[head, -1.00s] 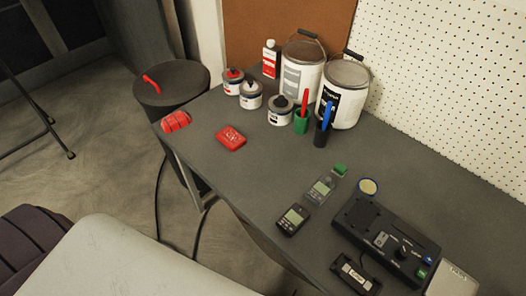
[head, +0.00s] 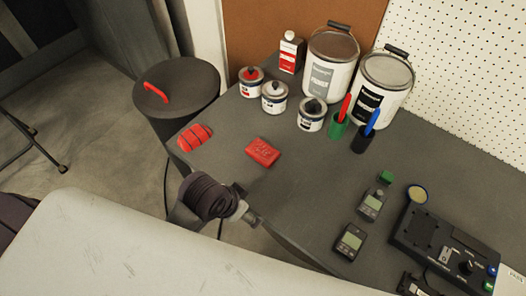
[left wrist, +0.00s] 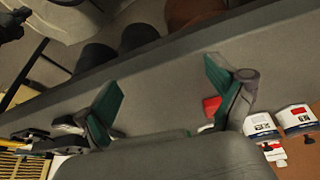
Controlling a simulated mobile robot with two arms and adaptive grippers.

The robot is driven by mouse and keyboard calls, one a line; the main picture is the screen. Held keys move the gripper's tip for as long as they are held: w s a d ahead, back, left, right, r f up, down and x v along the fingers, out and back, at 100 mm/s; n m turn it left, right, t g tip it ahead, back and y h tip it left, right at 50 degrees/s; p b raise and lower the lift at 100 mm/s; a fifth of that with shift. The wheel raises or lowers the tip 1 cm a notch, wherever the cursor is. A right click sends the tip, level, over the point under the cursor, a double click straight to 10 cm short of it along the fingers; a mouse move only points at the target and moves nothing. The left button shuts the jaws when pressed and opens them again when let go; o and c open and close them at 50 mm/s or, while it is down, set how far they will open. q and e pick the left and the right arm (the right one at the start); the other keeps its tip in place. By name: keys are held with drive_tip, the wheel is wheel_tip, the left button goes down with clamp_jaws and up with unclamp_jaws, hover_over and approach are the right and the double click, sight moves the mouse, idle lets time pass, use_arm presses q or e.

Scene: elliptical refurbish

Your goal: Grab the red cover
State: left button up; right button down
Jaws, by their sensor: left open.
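Two red things lie on the dark grey table in the head view. One is a rounded, dark-striped red piece (head: 195,137) near the table's left corner. The other is a flat red block (head: 263,153) to its right. I cannot tell for sure which is the cover. A red patch (left wrist: 211,105) shows in the left wrist view, partly hidden by a finger. My left gripper (left wrist: 163,88) is open and empty there, with green-padded fingers spread. In the head view, a dark ribbed part, seemingly of my left arm, is at the table's front edge; its fingers are not clear. My right gripper is not in view.
Small cans (head: 274,97), large paint buckets (head: 330,75) and two cups with red and blue handles stand behind the red things. Handheld meters (head: 351,242) and a black device (head: 440,240) lie at right. A black bin (head: 175,85) with a red handle stands left.

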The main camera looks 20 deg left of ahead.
use_arm(q)
drive_tip(key=w+d+r+m, duration=0.1)
drive_tip(key=w+d+m, duration=0.1)
drive_tip(key=w+d+r+m+h, duration=0.1)
drive_tip(key=w+d+m, duration=0.1)
drive_tip(key=d, duration=0.1)
drive_tip(key=w+d+r+m+g, duration=0.1)
drive_tip(key=w+d+m, duration=0.1)
drive_tip(key=shift+d+r+m+h, duration=0.25)
drive_tip(key=shift+m+h, duration=0.05)
drive_tip(key=w+m, duration=0.1)
drive_tip(key=w+d+r+m, duration=0.1)
drive_tip(key=w+m, duration=0.1)
drive_tip(key=m, duration=0.1)
drive_tip(key=shift+d+r+g, duration=0.2)
drive_tip(key=shift+d+g, duration=0.1)
drive_tip(key=shift+g, duration=0.1)
drive_tip(key=w+a+r+m+g+y, duration=0.1)
drive_tip(key=w+a+r+m+y, duration=0.1)
drive_tip(key=w+m, duration=0.2)
wheel_tip(320, 180, up, 5)
drive_tip(key=m+g+y, duration=0.1)
drive_tip(key=m+y, duration=0.1)
hover_over(264, 151)
wheel_tip(264, 151, down, 13)
drive_tip(key=shift+f+p, duration=0.15)
drive_tip(key=shift+p, duration=0.15)
drive_tip(key=c, duration=1.3)
drive_tip(key=shift+c, duration=0.8)
